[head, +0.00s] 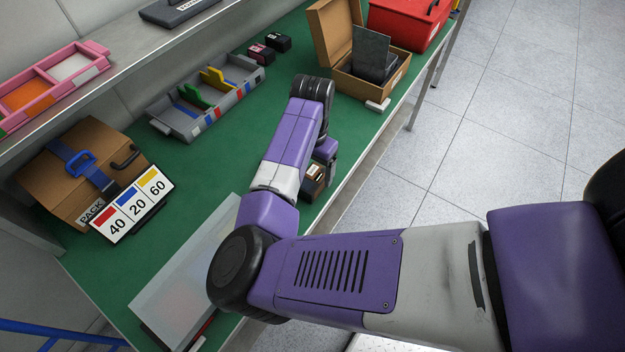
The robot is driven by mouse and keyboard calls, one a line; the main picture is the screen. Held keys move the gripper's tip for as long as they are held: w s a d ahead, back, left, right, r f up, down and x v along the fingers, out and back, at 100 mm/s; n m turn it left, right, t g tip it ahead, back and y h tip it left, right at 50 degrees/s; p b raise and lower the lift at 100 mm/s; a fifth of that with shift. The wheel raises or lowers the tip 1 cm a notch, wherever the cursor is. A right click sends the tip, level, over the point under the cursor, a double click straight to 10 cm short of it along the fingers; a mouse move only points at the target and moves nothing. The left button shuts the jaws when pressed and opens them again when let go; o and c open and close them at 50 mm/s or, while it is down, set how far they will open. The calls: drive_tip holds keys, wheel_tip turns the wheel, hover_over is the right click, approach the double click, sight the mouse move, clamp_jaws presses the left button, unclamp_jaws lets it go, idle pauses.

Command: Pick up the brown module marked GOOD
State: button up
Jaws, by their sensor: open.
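A small brown module (313,182) with a pale label on top sits near the front edge of the green bench. Its label is too small to read, and my arm partly covers it. My gripper (323,172) is open and points down right at this module. The fingertips are mostly hidden, so I cannot tell whether they touch it or stand around it. Two small dark modules stand at the back of the bench: one with a pink label (262,54) and a blacker one (278,41).
A grey divided tray (181,121) lies behind my arm. An open cardboard box (343,81) and a red case (400,22) stand at the far end. A strapped cardboard case (50,185), a number sign (131,206) and a translucent sheet (180,285) are at left.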

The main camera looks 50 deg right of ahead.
sight(312, 177)
drive_tip(key=shift+f, duration=1.55)
drive_tip(key=shift+c, duration=0.2)
drive_tip(key=c, duration=1.6)
drive_tip(key=shift+c, duration=0.2)
drive_tip(key=shift+d+r, duration=0.1)
wheel_tip(312, 177, up, 20)
drive_tip(key=b, duration=0.1)
